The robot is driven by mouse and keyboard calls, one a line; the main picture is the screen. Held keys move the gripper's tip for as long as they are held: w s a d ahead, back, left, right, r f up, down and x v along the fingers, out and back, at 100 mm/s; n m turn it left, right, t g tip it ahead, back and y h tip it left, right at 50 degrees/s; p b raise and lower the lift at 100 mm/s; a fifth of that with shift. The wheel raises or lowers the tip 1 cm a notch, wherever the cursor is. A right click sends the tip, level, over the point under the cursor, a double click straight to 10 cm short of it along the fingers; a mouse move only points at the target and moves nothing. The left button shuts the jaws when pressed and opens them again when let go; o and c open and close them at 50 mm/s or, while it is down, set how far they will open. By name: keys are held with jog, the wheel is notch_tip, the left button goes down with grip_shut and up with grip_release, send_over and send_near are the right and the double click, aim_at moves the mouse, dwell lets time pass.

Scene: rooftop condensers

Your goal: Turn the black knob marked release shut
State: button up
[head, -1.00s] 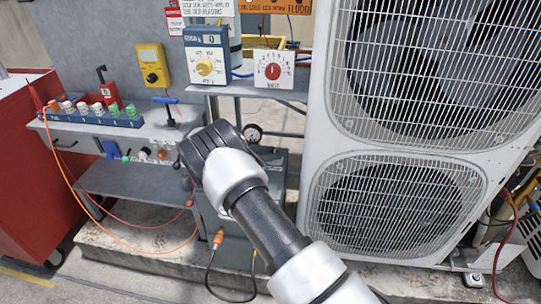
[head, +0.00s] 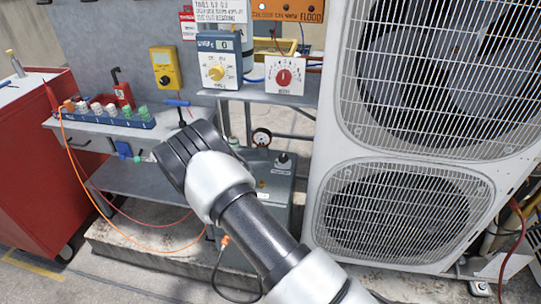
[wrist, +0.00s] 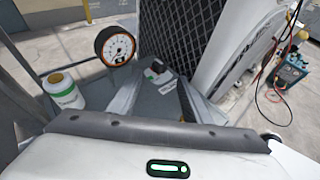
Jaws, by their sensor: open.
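The black knob (head: 283,158) stands on top of a grey box at the foot of the stand, left of the big condenser. A small pale label is below it, too small to read. In the wrist view a dark knob (wrist: 158,66) with a white label beside it shows on the grey top, beyond my fingers. My gripper (wrist: 156,98) is open and empty, its fingers apart on either side of the view toward the knob. It does not appear to touch the knob. In the head view my wrist hides the fingertips.
A round dial gauge (wrist: 117,46) and a white-green container (wrist: 63,90) stand left of the knob. The white condenser (head: 325,190) rises close on the right. A workbench (head: 85,128) with a blue rack (head: 105,119) and a red cabinet (head: 30,170) are to the left.

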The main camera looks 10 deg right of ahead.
jog(key=v, duration=0.7)
jog(key=shift+p, duration=0.4)
jog(key=shift+s, duration=0.1)
